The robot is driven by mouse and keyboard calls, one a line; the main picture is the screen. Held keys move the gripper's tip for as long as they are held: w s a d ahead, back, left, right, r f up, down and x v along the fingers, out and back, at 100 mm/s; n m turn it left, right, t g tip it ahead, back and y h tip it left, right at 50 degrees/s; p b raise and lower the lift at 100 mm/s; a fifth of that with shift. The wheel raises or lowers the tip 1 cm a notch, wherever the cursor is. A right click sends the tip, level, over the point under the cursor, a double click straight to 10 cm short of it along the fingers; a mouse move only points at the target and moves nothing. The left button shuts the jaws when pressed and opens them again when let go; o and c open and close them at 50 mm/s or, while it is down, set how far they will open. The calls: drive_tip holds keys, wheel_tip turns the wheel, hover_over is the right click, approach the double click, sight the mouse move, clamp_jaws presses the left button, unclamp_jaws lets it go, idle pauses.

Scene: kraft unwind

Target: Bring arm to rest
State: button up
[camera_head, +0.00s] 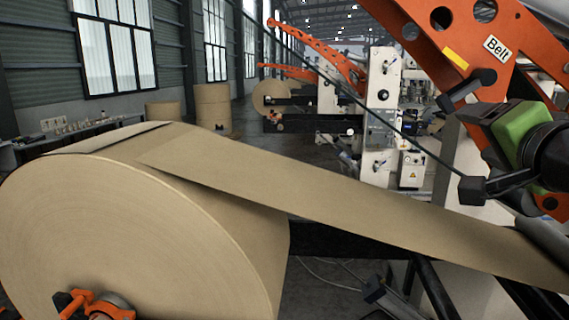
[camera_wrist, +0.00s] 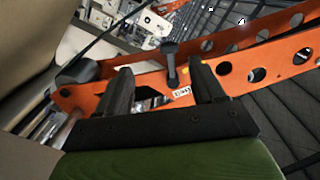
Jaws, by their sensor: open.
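My gripper (camera_head: 487,132) is at the right of the head view, a green and black body in front of the orange arm (camera_head: 447,40) marked "Belt". In the wrist view its two black fingers (camera_wrist: 161,72) stand wide apart, with nothing held between them. A black lever handle (camera_wrist: 172,62) on the orange arm shows between the fingers, apparently beyond them. The same handle seems to show in the head view (camera_head: 470,88). The fingertips are largely hidden in the head view, so their distance from the handle is unclear.
A large kraft paper roll (camera_head: 110,225) fills the lower left. Its paper web (camera_head: 340,200) stretches to the lower right, below my gripper. A black cable (camera_head: 350,95) slants down to a small black block (camera_head: 472,190) near the gripper. White machine units (camera_head: 382,115) stand behind.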

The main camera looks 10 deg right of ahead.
drive_tip(key=s+a+f+n+g+y, duration=0.25)
drive_tip(key=a+f+n+g, duration=0.3)
drive_tip(key=a+f, duration=0.95)
drive_tip(key=s+a+f+n+g+y, duration=0.1)
drive_tip(key=s+f+n+g, duration=0.1)
drive_tip(key=s+f, duration=0.4)
drive_tip(key=s+a+f+n+g, duration=0.2)
drive_tip(key=s+f+n, duration=0.3)
drive_tip(key=f, duration=0.9)
drive_tip(key=shift+s+a+f+g+y, duration=0.2)
drive_tip(key=shift+s+a+g+y, duration=0.15)
drive_tip(key=shift+s+g, duration=0.5)
drive_tip(key=shift+n, duration=0.25)
